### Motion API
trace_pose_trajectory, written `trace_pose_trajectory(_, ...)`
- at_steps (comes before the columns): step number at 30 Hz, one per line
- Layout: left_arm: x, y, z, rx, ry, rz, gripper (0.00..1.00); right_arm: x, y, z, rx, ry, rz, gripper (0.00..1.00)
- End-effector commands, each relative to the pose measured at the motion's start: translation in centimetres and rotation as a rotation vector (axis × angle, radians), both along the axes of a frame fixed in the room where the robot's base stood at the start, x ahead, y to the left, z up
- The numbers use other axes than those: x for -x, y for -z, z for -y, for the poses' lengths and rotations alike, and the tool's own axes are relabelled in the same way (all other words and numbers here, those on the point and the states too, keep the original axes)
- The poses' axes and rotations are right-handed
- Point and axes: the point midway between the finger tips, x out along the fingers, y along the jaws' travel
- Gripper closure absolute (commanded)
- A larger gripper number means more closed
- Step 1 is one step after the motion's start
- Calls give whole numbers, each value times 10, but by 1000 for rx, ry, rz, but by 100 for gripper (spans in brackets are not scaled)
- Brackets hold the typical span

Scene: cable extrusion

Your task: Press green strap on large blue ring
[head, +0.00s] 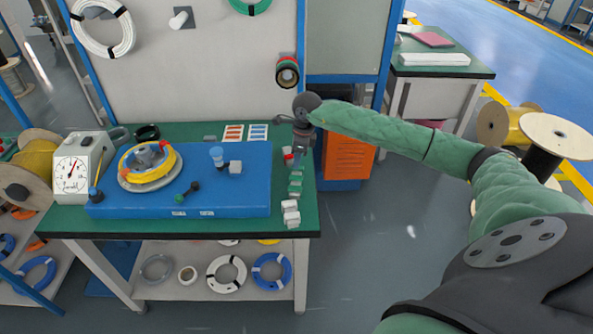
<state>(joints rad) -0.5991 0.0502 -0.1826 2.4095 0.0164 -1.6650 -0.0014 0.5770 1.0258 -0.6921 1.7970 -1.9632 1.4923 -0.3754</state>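Several small green pieces (296,181), possibly the green straps, lie in a row along the right edge of the green worktable. A large blue ring (272,270) rests on the shelf under this table, at its right end. Another blue ring (37,273) lies on a rack at the far left; I cannot tell which is the large one. My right arm reaches in from the right, and my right gripper (298,128) is at the table's back right corner, beyond the green pieces. Its fingers are small and dark, and their opening is unclear. My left gripper is out of view.
A blue machine base (235,190) with a yellow ring (148,160) on a turntable fills most of the worktable. A dial gauge (73,174) stands left. White pieces (291,213) sit at the front right.

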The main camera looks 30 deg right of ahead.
Motion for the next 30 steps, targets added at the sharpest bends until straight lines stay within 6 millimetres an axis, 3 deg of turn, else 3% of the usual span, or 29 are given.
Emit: trace_pose_trajectory(30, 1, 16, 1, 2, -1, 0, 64, 0, 21, 0, 0, 0, 0, 71)
